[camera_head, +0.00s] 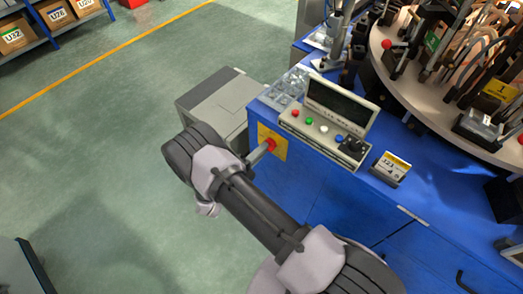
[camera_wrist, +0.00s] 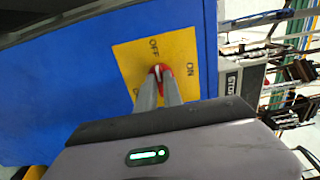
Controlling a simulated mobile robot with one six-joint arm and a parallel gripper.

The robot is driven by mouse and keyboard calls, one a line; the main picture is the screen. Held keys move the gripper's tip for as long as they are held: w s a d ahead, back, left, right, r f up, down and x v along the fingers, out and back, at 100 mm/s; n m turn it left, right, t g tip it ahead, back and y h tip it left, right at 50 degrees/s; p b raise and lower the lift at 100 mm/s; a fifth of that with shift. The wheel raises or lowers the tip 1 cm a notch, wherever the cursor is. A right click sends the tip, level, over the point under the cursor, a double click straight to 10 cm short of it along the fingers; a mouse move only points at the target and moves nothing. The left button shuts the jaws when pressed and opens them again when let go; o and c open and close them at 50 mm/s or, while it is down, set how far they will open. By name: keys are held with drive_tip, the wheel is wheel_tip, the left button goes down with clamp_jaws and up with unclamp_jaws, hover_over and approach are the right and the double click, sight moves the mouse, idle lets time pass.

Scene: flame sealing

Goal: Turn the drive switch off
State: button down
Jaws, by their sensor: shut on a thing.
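The drive switch is a red rotary knob (camera_head: 271,144) on a yellow plate (camera_head: 280,153), on the front of the blue cabinet. In the wrist view the red knob (camera_wrist: 166,71) sits between the fingertips of my gripper (camera_wrist: 160,76), which is shut on it. My gripper also shows in the head view (camera_head: 268,147), reaching the knob from the left. In the wrist view the yellow plate (camera_wrist: 128,59) carries OFF above the knob and ON to its right. A third label lower left is partly hidden by a finger. The fingers cover much of the knob, so I cannot tell its setting surely.
A control box (camera_head: 330,128) with coloured buttons and a dark screen stands on the blue cabinet (camera_head: 340,195) above the switch. A small yellow-and-white sign (camera_head: 393,166) stands to its right. A grey box (camera_head: 216,103) stands beside the cabinet. Floor at left is open.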

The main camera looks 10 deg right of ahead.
idle(0.4)
drive_tip(key=c, duration=1.5)
unclamp_jaws()
drive_tip(key=p+v, duration=0.3)
drive_tip(key=v, duration=1.4)
drive_tip(key=shift+s+a+p, duration=0.15)
drive_tip(key=shift+p, duration=0.25)
